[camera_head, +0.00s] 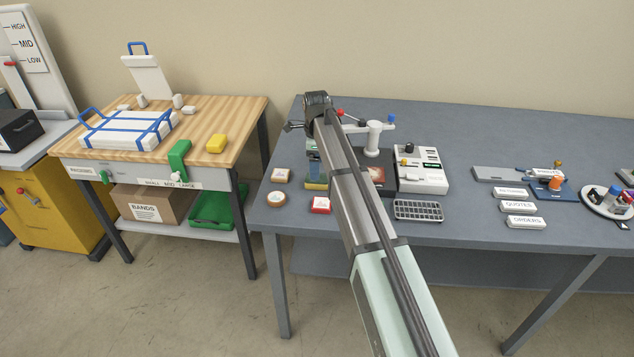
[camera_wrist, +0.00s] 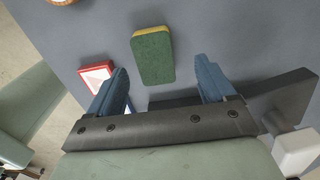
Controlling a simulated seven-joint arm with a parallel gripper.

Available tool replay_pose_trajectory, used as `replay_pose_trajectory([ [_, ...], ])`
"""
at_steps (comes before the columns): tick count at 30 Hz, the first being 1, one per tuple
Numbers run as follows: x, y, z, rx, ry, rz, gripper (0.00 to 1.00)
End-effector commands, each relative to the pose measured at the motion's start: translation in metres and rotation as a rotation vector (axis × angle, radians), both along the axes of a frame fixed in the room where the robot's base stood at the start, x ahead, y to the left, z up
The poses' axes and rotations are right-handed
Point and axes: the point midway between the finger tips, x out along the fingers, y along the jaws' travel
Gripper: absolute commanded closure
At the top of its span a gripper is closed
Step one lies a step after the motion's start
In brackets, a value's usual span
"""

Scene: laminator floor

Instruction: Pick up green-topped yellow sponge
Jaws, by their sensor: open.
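In the head view only a bit of the sponge (camera_head: 315,185) shows beside my arm. My gripper (camera_wrist: 161,72) is open and empty, with its two blue fingers on either side of the sponge's near end in the picture. The fingers look apart from the sponge; their height above it is hard to tell. In the head view my arm hides most of the gripper.
A red-edged block (camera_head: 321,205) lies close to the sponge, near the left finger in the wrist view.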

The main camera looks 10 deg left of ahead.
Motion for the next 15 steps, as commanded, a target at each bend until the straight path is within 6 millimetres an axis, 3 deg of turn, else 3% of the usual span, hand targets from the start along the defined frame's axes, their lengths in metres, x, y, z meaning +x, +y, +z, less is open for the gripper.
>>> replay_pose_trajectory([
  [15,-0.008,-0.003,-0.050,0.000,0.001,0.000,0.17],
])
